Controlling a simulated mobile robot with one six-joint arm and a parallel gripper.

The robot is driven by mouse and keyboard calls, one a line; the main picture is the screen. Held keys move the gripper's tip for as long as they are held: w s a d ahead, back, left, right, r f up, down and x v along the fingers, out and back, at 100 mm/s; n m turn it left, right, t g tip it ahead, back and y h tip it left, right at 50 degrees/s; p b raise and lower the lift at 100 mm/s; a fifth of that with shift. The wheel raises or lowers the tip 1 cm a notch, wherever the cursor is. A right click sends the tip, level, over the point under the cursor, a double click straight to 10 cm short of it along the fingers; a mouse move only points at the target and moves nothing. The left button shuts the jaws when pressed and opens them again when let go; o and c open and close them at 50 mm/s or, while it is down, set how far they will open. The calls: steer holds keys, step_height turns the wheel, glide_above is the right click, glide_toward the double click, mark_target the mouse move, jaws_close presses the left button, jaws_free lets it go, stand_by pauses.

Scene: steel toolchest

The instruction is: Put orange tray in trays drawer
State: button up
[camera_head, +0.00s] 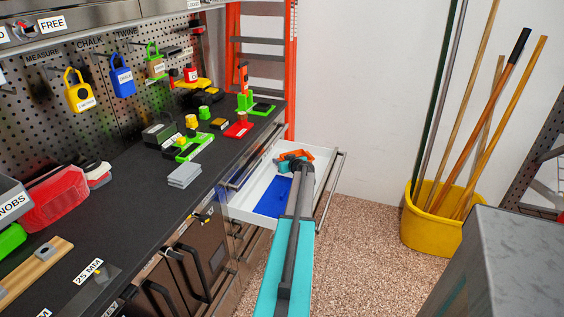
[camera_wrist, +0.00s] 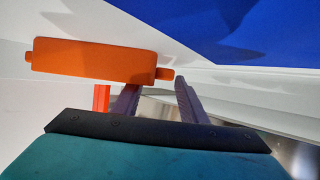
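The orange tray (camera_head: 293,155) is at the far end of the open white drawer (camera_head: 239,200), just past my gripper (camera_head: 301,168). In the wrist view the orange tray (camera_wrist: 95,61) lies against the drawer's white inside, casting a shadow there. My gripper (camera_wrist: 157,98) has its two grey fingers apart, with nothing visible between them. The left fingertip is close to the tray's lower edge; I cannot tell whether they touch. A narrow orange part (camera_wrist: 101,98) shows left of that finger. A blue flat piece (camera_head: 272,198) lies in the drawer and shows in the wrist view (camera_wrist: 240,30).
A yellow bucket (camera_head: 430,232) with several poles stands right. A grey cabinet (camera_head: 515,260) is at lower right. Floor between is clear.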

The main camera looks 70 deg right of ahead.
steer(key=b+v, duration=0.1)
steer(key=v, duration=0.4)
steer(key=shift+b+v, duration=0.45)
steer(key=shift+v, duration=0.75)
steer(key=shift+r, duration=0.1)
steer(key=shift+r, duration=0.1)
